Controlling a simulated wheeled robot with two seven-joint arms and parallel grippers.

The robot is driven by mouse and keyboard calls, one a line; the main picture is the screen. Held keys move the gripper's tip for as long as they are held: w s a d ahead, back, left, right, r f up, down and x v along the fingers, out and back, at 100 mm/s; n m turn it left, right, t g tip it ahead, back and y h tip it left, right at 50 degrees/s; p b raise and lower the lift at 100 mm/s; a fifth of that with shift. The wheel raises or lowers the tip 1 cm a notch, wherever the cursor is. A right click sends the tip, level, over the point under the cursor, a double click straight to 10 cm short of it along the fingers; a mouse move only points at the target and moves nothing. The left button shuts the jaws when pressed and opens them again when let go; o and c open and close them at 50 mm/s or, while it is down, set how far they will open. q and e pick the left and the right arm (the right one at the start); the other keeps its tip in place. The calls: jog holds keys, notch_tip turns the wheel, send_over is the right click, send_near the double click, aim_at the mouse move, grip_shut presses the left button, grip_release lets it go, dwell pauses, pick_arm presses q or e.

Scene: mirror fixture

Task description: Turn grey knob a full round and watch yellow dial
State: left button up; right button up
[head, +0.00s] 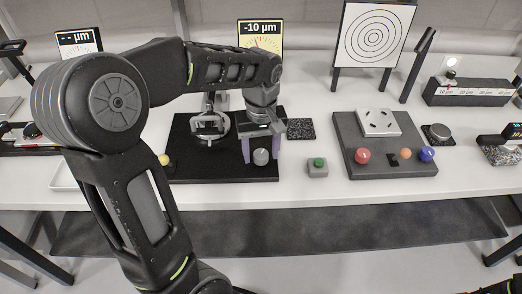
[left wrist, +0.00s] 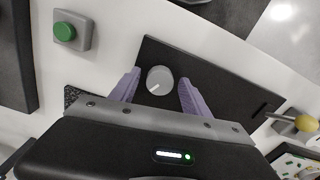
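The grey knob (head: 261,157) stands at the front right of a black base plate (head: 215,168). My left gripper (head: 261,152) points down over it, with one purple finger on each side. In the left wrist view the knob (left wrist: 160,79), with a white mark on its face, sits between the spread fingers (left wrist: 159,92); gaps show on both sides. The yellow dial (head: 262,35) stands behind, reading -10 µm, with a red needle; my left arm hides its lower part.
A yellow ball knob (head: 164,159) is at the plate's left. A green button (head: 318,163) on a grey box stands to the right. Farther right is a grey plate (head: 400,168) with red, orange and blue knobs. A target board (head: 373,36) stands behind.

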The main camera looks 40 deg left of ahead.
aim_at(261, 155)
pick_arm(q)
notch_tip(261, 155, up, 8)
jog(key=shift+f, duration=0.1)
dwell(0.6)
jog(key=shift+s+f, duration=0.1)
dwell(0.4)
